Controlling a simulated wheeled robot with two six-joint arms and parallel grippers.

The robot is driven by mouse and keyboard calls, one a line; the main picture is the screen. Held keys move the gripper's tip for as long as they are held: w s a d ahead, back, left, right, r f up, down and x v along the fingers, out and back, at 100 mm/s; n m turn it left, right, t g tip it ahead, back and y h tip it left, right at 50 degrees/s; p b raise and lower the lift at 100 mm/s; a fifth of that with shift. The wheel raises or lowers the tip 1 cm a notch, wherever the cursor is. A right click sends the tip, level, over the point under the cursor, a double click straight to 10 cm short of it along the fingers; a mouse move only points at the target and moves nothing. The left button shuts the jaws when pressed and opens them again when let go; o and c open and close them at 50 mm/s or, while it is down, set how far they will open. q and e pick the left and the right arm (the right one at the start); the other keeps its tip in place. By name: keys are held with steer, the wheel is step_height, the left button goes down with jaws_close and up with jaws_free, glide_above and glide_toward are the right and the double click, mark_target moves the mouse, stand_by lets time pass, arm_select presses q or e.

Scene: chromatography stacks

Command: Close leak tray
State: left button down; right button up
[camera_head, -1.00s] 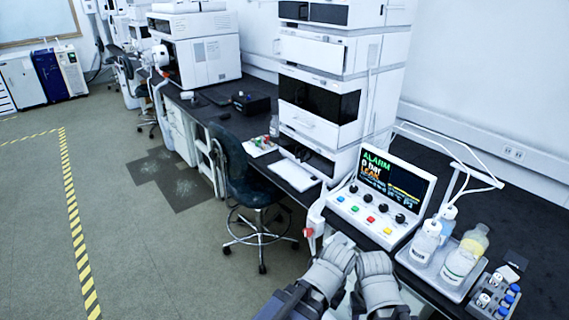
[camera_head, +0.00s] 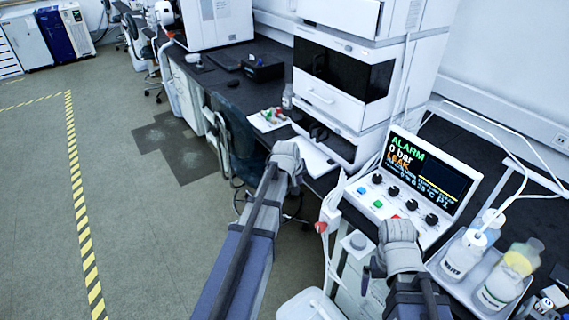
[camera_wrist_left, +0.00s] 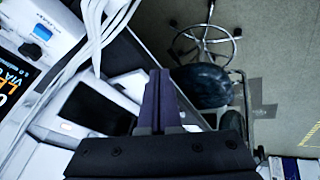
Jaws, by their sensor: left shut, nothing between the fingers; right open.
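A white flat tray (camera_head: 314,158), which I take to be the leak tray, sticks out at the foot of the tall white instrument stack (camera_head: 345,85) and over the front of the black bench. My left gripper (camera_head: 287,160) is at its left end; its hand hides part of the tray, and I cannot tell whether they touch. In the left wrist view its fingers (camera_wrist_left: 163,95) are shut and empty. My right gripper (camera_head: 398,240) is open in front of the control panel (camera_head: 415,185), whose screen reads ALARM, 0 bar, LEAK.
A tray of bottles (camera_head: 445,270) stands right of the panel. A red-tipped white tube (camera_head: 322,228) hangs at the bench's front edge. A dark chair (camera_head: 235,140) stands left of my left arm. Small coloured items (camera_head: 270,119) lie on the bench left of the stack.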

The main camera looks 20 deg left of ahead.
arm_select(q)
steer(key=w+a+r+n+t+y, duration=0.1)
steer(key=w+a+n, duration=0.1)
steer(key=a, duration=0.5)
steer(key=w+a+n+t, duration=0.1)
steer(key=w+a+n, duration=0.15)
steer(key=a, duration=0.35)
steer(key=w+f+b, duration=0.7)
steer(key=w, duration=0.3)
steer(key=shift+d+m+b, duration=0.3)
steer(key=shift+d+m, duration=0.05)
steer(key=shift+d, duration=0.1)
steer(key=shift+r, duration=0.1)
glide_toward(311, 150)
steer(key=x, duration=0.4)
steer(key=shift+s+a+f, duration=0.2)
steer(key=shift+s+f, duration=0.05)
steer(key=shift+w+d+r, duration=0.1)
steer(key=shift+w+d, duration=0.1)
